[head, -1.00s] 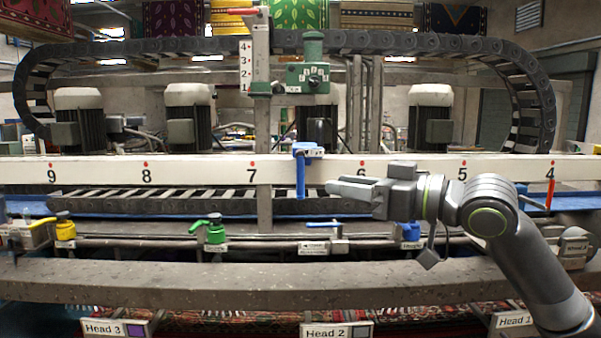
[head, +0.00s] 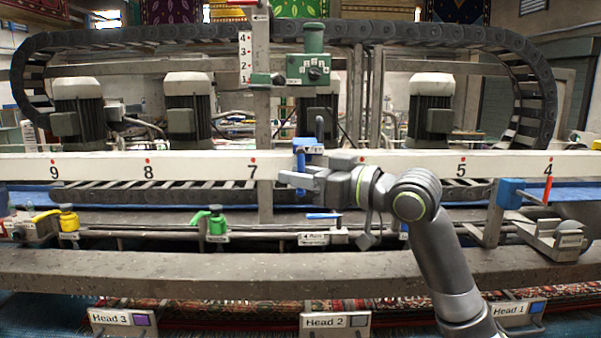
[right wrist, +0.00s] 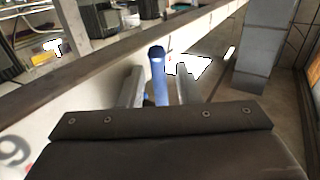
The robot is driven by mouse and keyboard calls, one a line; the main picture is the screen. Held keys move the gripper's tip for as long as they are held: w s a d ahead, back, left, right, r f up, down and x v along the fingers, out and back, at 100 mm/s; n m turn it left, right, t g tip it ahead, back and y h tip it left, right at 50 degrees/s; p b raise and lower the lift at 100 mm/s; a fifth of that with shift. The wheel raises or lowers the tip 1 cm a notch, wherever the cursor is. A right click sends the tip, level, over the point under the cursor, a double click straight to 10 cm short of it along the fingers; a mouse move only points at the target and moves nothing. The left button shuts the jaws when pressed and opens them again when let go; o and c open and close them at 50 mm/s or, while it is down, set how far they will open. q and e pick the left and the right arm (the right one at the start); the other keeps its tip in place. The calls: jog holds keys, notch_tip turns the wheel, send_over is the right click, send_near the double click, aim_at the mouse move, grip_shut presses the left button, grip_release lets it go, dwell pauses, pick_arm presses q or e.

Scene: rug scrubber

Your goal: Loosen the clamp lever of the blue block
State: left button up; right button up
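The blue block (head: 309,147) sits on the white numbered rail between marks 7 and 6. Its blue clamp lever (head: 300,163) hangs down at the block's left side. My right gripper (head: 288,184) reaches in from the right at the lever's height, just below the block. In the right wrist view the lever (right wrist: 158,72) stands between my two fingers, with a gap visible on each side. The gripper (right wrist: 158,88) looks open around it. The lever's middle is partly hidden by the fingers in the head view. My left gripper is not in view.
The white rail (head: 205,167) runs across the scene. A green unit (head: 312,68) stands above the block. Below are a yellow valve (head: 69,222), a green valve (head: 215,224) and a small blue lever (head: 323,216). Another blue piece (head: 510,193) stands near mark 4.

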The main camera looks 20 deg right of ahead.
grip_shut()
dwell(0.3)
jog(key=shift+w, duration=0.1)
